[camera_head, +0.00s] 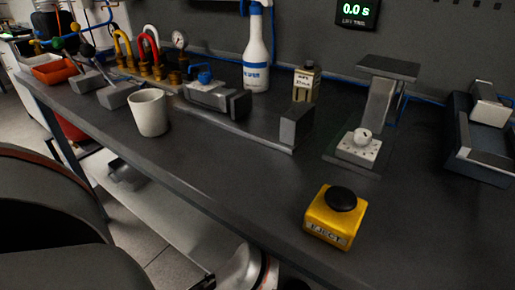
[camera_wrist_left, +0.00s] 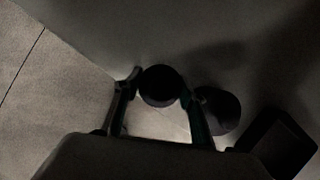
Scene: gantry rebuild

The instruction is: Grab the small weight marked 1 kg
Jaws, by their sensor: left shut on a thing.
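In the left wrist view, my left gripper (camera_wrist_left: 159,98) is shut on a small dark round object (camera_wrist_left: 158,80), which sits between its fingertips. A second, larger dark round object (camera_wrist_left: 222,110) is just right of the right finger. Both look like weights, but the view is too dark to read any marking. They are over a pale grey surface.
A dark block (camera_wrist_left: 276,145) stands right of the round objects. Pale tiled floor (camera_wrist_left: 30,75) lies left. On the bench (camera_head: 235,185) are a white cup (camera_head: 149,112), a yellow box with a black button (camera_head: 335,222) and a spray bottle (camera_head: 256,55). A pale shelf (camera_head: 160,215) runs below.

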